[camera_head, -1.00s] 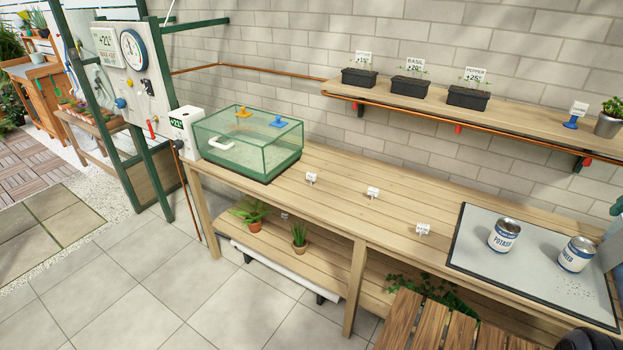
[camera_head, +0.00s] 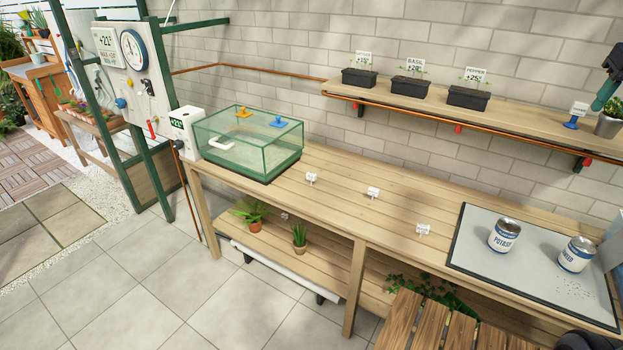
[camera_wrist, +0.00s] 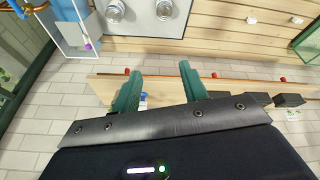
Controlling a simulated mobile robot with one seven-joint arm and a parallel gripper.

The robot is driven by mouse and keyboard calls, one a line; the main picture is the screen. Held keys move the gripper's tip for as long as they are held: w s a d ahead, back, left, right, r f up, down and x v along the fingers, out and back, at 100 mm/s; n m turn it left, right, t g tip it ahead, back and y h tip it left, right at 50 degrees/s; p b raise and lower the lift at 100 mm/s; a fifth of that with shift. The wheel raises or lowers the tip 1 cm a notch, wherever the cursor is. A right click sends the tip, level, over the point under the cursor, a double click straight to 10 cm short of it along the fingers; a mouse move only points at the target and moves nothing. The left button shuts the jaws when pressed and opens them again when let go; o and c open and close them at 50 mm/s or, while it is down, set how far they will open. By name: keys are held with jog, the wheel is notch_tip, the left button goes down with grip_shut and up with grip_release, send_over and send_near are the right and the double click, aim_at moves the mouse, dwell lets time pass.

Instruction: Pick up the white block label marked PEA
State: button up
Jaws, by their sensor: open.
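Three small white block labels stand apart on the wooden bench: a left one (camera_head: 311,178), a middle one (camera_head: 373,193) and a right one (camera_head: 423,229). Their print is too small to read, so I cannot tell which says PEA. My gripper (camera_wrist: 158,88) shows its two green fingers spread apart with nothing held between them. In the head view, part of it (camera_head: 606,90) shows at the right edge, by the upper shelf and well away from the bench labels.
The upper shelf (camera_head: 540,112) holds black seedling pots (camera_head: 411,88), a white card on a blue base (camera_head: 571,122) and a metal pot (camera_head: 608,125). A grey tray (camera_head: 470,240) holds two cans (camera_head: 504,235). A green glass case (camera_head: 245,160) stands at the bench's left.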

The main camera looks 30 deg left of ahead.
jog(key=w+a+r+n, duration=0.2)
jog(key=w+a, duration=0.4)
jog(key=a, duration=0.3)
jog(key=w+a+r+n+g+y, duration=0.1)
jog(key=w+a+r+n, duration=0.1)
jog(key=w+a, duration=0.5)
jog(key=w+a+r+n, duration=0.2)
jog(key=w+a+r, duration=0.15)
jog(key=a, duration=0.85)
jog(key=n+g, duration=0.3)
jog(key=n, duration=0.6)
send_over(311, 174)
jog(key=d, duration=0.2)
notch_tip(311, 174, down, 18)
jog(key=f, duration=3.2)
jog(key=shift+a+f, duration=0.25)
jog(key=shift+f, duration=0.05)
jog(key=shift+a+f, duration=0.25)
jog(key=shift+f, duration=1.55)
jog(key=shift+a+f, duration=0.3)
jog(key=shift+f, duration=1.5)
jog(key=shift+a+f, duration=0.25)
jog(key=shift+f, duration=1.55)
grip_shut()
